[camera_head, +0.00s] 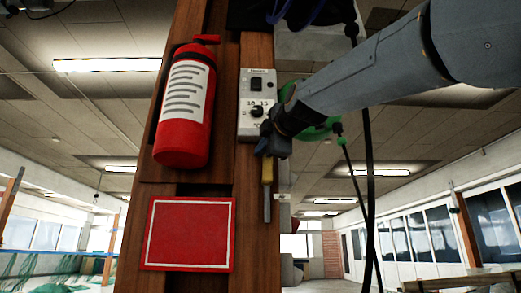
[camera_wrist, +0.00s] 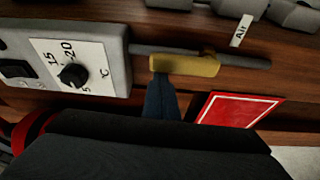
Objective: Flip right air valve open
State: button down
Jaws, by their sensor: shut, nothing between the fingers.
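The air valve has a yellow handle (camera_head: 267,171) on a thin grey pipe (camera_head: 267,210) running down the wooden post, beside a small white "Air" label (camera_head: 283,197). In the wrist view, the yellow handle (camera_wrist: 190,65) lies along the pipe (camera_wrist: 245,62), with the "Air" label (camera_wrist: 241,30) above it. My gripper (camera_head: 270,150) is shut and empty, just above the handle in the head view. In the wrist view its dark fingertips (camera_wrist: 161,78) are at the left end of the handle; I cannot tell whether they touch it. Only one yellow handle shows.
A grey control box (camera_head: 257,90) with a dial is fixed above the valve, close to my gripper. A red fire extinguisher (camera_head: 186,105) and a red sign (camera_head: 190,233) are on the post to the left. Black cables (camera_head: 368,170) hang to the right.

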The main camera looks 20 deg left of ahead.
jog(key=s+d, duration=0.3)
jog(key=s, duration=0.6)
dwell(0.4)
dwell(0.4)
